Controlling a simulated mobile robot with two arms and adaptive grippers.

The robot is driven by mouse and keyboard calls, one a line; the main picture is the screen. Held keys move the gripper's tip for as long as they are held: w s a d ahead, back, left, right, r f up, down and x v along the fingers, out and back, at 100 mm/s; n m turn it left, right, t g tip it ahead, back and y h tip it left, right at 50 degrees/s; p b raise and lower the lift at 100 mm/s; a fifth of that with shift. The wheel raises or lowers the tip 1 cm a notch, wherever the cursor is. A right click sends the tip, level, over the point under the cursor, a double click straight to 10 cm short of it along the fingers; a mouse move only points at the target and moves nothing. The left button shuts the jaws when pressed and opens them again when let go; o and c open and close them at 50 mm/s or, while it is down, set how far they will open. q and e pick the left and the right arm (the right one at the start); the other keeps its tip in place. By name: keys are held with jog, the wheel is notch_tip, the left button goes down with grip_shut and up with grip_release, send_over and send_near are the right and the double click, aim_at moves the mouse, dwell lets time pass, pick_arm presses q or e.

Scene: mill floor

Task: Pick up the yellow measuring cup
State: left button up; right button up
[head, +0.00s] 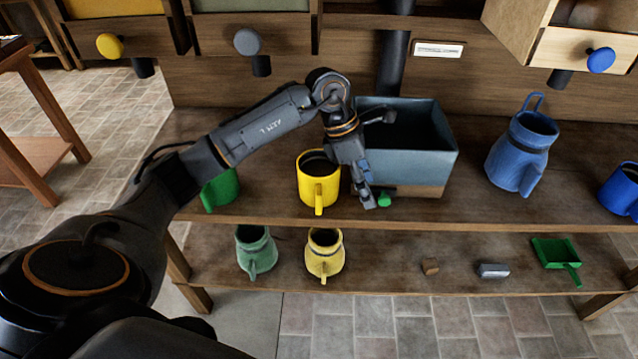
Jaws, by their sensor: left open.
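The yellow measuring cup (314,188) stands upright on the upper shelf, with its handle toward me. My left gripper (372,196) is just to its right, pointing down, open, and apart from the cup in the picture. A small green object (384,199) shows right at the gripper's fingertips; I cannot tell whether they touch. A similar green cup (220,190) is at the left, partly hidden by my left arm. A blue cup (620,192) is at the right edge. My right gripper is not in view.
A blue-grey bin (420,168) stands behind my left gripper. A blue jug (520,155) is to its right. The lower shelf holds a green jug (257,252), a yellow jug (325,256), small blocks and a green scoop (557,255). The upper shelf between bin and blue jug is clear.

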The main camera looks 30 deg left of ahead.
aim_at(319, 189)
pick_arm(q)
jog(key=a+r+y, duration=0.3)
jog(key=a+y, duration=0.2)
jog(key=a, duration=0.7)
jog(key=shift+n+g, duration=0.3)
jog(key=shift+g, duration=0.1)
jog(key=f, duration=0.2)
jog(key=f+p, duration=0.1)
jog(key=f, duration=0.4)
jog(key=shift+s+f, duration=0.25)
jog(key=shift+s, duration=0.15)
jog(key=shift+d+f+p, duration=0.1)
jog(key=shift+f+p, duration=0.2)
jog(key=shift+f, duration=0.2)
jog(key=shift+d+f+p, duration=0.1)
jog(key=shift+f+p, duration=0.2)
jog(key=shift+f, duration=0.1)
notch_tip(319, 189, down, 4)
jog(key=shift+d+r+p, duration=0.1)
jog(key=shift+r+p, duration=0.1)
jog(key=shift+p, duration=0.45)
jog(key=shift+f, duration=0.35)
jog(key=shift+c, duration=0.4)
jog(key=shift+w, duration=0.1)
grip_shut()
